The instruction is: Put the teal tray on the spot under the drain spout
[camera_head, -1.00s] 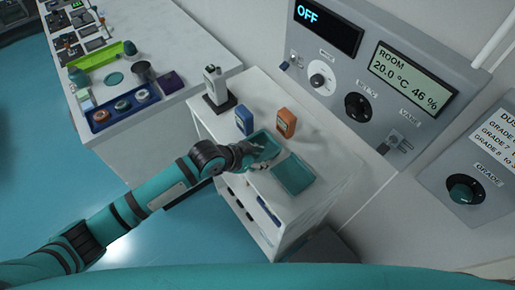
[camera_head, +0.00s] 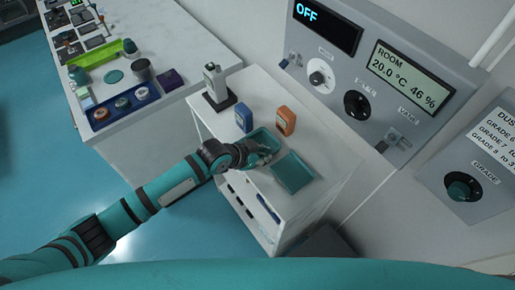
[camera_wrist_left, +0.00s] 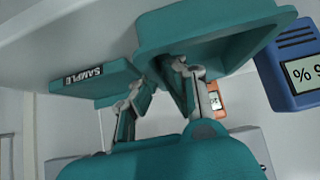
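A teal tray (camera_head: 264,141) with raised walls sits on the white cart top, at my left gripper. A second, flatter teal tray (camera_head: 292,173) lies nearer the cart's front right corner; in the left wrist view its edge (camera_wrist_left: 82,78) reads SAMPLE. My left gripper (camera_head: 268,153) is low between the two trays. In the left wrist view its fingers (camera_wrist_left: 163,90) are apart, close to the near wall of the walled tray (camera_wrist_left: 205,30). Whether they touch that wall is unclear. No drain spout or marked spot can be made out. My right gripper is out of view.
A blue device (camera_head: 244,117) and an orange device (camera_head: 286,120) stand behind the trays. A white dispenser on a dark base (camera_head: 217,85) is at the cart's back left. A bench (camera_head: 150,108) with a blue rack is at left; wall panels (camera_head: 385,75) are at right.

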